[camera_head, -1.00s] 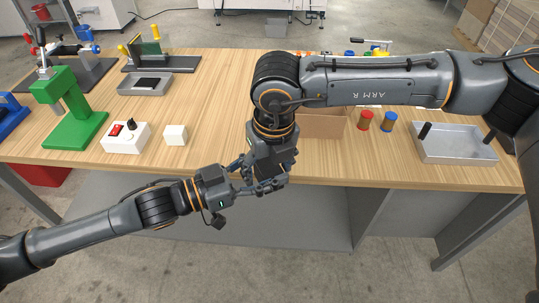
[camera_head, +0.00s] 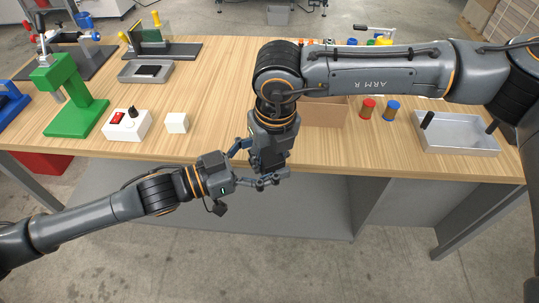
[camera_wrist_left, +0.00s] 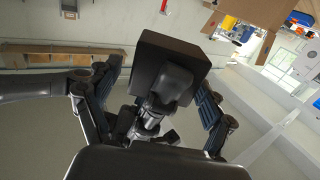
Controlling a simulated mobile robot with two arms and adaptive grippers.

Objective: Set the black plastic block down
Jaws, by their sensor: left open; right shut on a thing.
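The black plastic block (camera_wrist_left: 156,58) is a dark, square-faced piece in the left wrist view, standing between the spread fingers of my left gripper. My right gripper (camera_head: 269,158) points down in front of the table's front edge and is shut on the block. In the head view the block is mostly hidden by the grippers. My left gripper (camera_head: 258,164) is open, its fingers on either side of the block and the right gripper's end; I cannot tell whether they touch.
The wooden table (camera_head: 215,90) has bare room left of my right arm. A white cube (camera_head: 177,123), a switch box (camera_head: 127,125), a green press (camera_head: 70,100) and a tray with a dark insert (camera_head: 145,74) stand left. A cardboard box (camera_head: 325,112), two spools and a metal tray (camera_head: 457,140) stand right.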

